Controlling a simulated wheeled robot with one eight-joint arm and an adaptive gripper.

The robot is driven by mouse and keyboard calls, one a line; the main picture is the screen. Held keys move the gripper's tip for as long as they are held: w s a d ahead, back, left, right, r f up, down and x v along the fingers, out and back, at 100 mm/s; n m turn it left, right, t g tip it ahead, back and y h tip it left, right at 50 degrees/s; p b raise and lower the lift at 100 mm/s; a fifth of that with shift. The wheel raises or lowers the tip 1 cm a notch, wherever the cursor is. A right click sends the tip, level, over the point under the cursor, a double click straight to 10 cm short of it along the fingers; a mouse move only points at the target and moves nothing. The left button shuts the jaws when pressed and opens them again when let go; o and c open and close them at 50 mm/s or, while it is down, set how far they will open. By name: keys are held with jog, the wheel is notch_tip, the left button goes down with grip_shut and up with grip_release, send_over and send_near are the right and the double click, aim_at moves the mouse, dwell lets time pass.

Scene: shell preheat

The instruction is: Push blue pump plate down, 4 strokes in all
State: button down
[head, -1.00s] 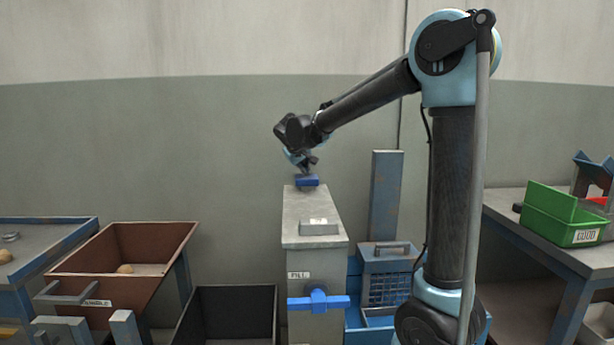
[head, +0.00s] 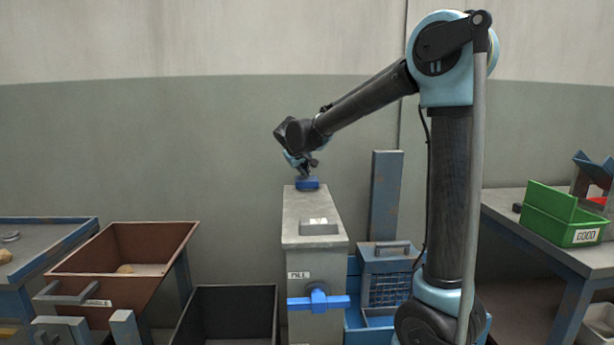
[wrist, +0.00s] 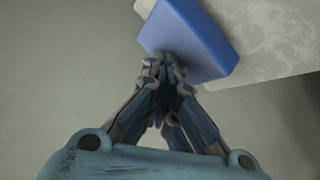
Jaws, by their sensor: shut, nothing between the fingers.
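The blue pump plate (head: 307,184) sits low at the far end of the top of the grey machine (head: 318,234). My gripper (head: 303,171) is directly above it, pointing down, its fingertips at or very near the plate's top. In the wrist view the plate (wrist: 195,38) lies at the fingertips of my gripper (wrist: 165,68), and the fingers are shut together with nothing between them. Whether the tips press on the plate or just hover cannot be told exactly. The plate's underside and stem are hidden.
A blue cross-shaped handle (head: 318,300) is on the machine's front. A brown bin (head: 125,240) and a dark bin (head: 230,310) stand left. A blue caged unit (head: 388,262) stands right. A green tray (head: 565,215) is on the right bench.

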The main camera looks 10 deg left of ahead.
aim_at(304, 179)
dwell(0.6)
jog(key=shift+r, duration=1.95)
jog(key=shift+r, duration=2.5)
jog(key=r+n, duration=0.1)
jog(key=n, duration=0.4)
jog(key=d+r+n, duration=0.1)
jog(key=n, duration=0.5)
jog(key=d+r+n, duration=0.1)
jog(key=n, duration=0.4)
jog(key=shift+s+r+n+h, duration=0.1)
jog(key=shift+r+n+h, duration=0.25)
jog(key=shift+n+h, duration=0.05)
